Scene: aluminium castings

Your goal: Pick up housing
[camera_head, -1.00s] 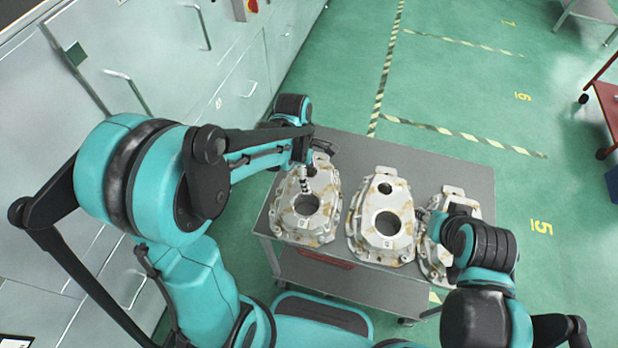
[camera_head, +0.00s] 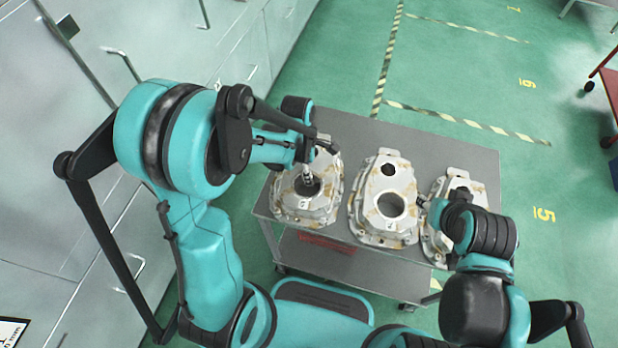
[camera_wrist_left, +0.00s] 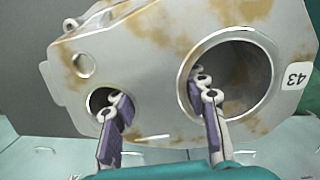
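Three pale metal housings with brown stains stand in a row on a grey cart (camera_head: 455,150): a left housing (camera_head: 322,211), a middle housing (camera_head: 372,212) and a right housing (camera_head: 437,247). My left gripper (camera_head: 309,176) is over the left housing, with a finger at its large round hole. In the left wrist view, the fingers of my left gripper (camera_wrist_left: 162,112) are spread apart. One overlaps a small hole and the other a large hole of a housing (camera_wrist_left: 160,50) labelled 43. Contact and depth are unclear. My right gripper (camera_head: 437,210) is at the right housing's left side; its fingers are mostly hidden.
Grey cabinets (camera_head: 170,60) stand close on the left. The cart has a lower shelf (camera_head: 345,270). Green floor with striped tape (camera_head: 465,122) is open behind and to the right. A red cart (camera_head: 606,85) is at the far right edge.

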